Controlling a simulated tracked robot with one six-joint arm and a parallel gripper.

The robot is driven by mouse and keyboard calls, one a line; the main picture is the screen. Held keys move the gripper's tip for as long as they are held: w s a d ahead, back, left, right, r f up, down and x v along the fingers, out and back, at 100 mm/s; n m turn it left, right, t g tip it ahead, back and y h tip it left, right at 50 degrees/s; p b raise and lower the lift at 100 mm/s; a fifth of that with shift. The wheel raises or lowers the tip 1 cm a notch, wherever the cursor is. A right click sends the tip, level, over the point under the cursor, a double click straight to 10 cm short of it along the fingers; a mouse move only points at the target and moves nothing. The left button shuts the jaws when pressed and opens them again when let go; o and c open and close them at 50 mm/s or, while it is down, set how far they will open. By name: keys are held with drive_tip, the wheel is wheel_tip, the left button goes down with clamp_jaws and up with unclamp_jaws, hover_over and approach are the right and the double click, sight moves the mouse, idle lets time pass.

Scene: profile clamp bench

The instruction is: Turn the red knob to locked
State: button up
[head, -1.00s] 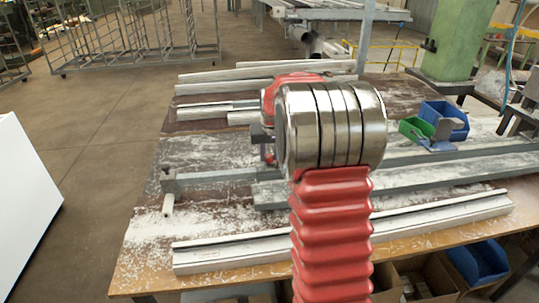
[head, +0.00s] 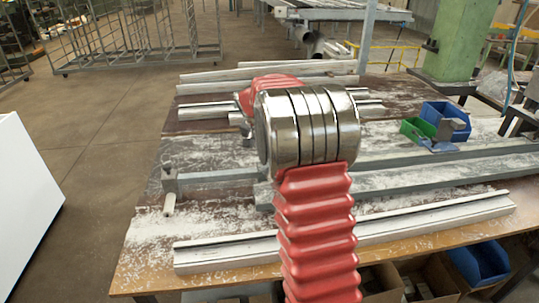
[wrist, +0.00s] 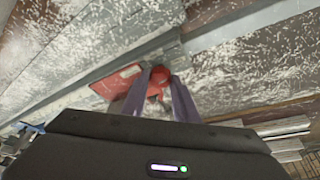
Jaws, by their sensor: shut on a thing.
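The red knob (wrist: 160,74) shows in the wrist view between the tips of my gripper's two purple fingers (wrist: 158,82). The fingers are shut on it, one on each side. A flat red piece (wrist: 116,82) lies just left of the fingers, beside the grey metal profile. I cannot read any mark for locked or unlocked. In the head view my own arm hides the knob and my gripper.
White-dusted profiles lie across the wooden bench (head: 140,262), one long one (head: 420,221) along its front. A green bin (head: 412,130) and a blue bin (head: 447,116) stand at the right. A green column (head: 459,45) rises behind them.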

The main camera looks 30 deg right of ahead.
drive_tip(key=shift+w+m, duration=0.1)
drive_tip(key=shift+m, duration=0.6)
drive_tip(key=shift+g, duration=0.3)
drive_tip(key=o, duration=1)
drive_tip(key=shift+o, duration=0.2)
drive_tip(key=shift+a+r, duration=0.1)
drive_tip(key=shift+r, duration=0.05)
drive_tip(key=v, duration=1.3)
drive_tip(key=shift+a, duration=0.25)
drive_tip(key=shift+r, duration=0.1)
